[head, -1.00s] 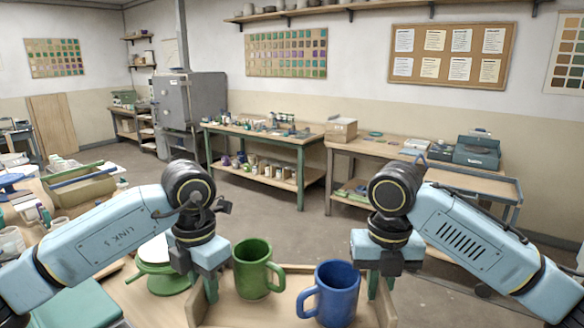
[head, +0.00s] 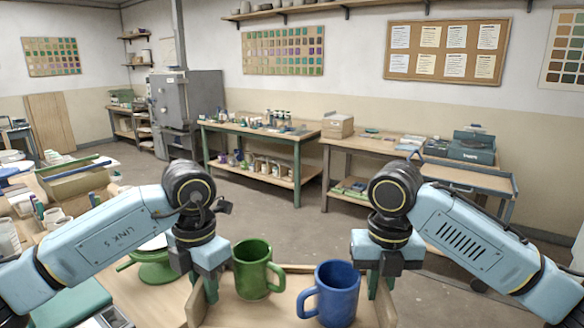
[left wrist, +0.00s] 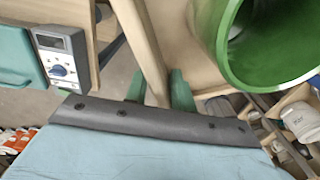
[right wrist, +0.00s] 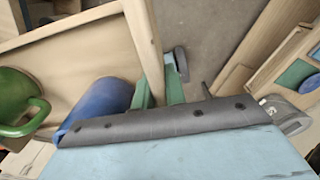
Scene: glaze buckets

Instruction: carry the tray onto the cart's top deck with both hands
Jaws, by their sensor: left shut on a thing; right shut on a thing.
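The wooden tray (head: 240,312) is at the bottom of the head view, held in front of me. A green mug (head: 252,270) and a blue mug (head: 335,292) stand upright in it. My left gripper (head: 211,288) is shut on the tray's left wall; the left wrist view shows that wall (left wrist: 140,40) between its green fingers. My right gripper (head: 373,284) is shut on the right wall, which also shows in the right wrist view (right wrist: 143,40). The cart (head: 478,179), with a blue-grey rimmed top deck, stands at the right, beyond my right arm. Its lower part is mostly hidden.
A cluttered worktable (head: 88,215) is at the left, with a green turntable (head: 155,262) just left of the tray. Two benches stand along the back wall, one (head: 262,138) with bottles, the other (head: 375,147) beside the cart. Open floor (head: 285,220) lies between.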

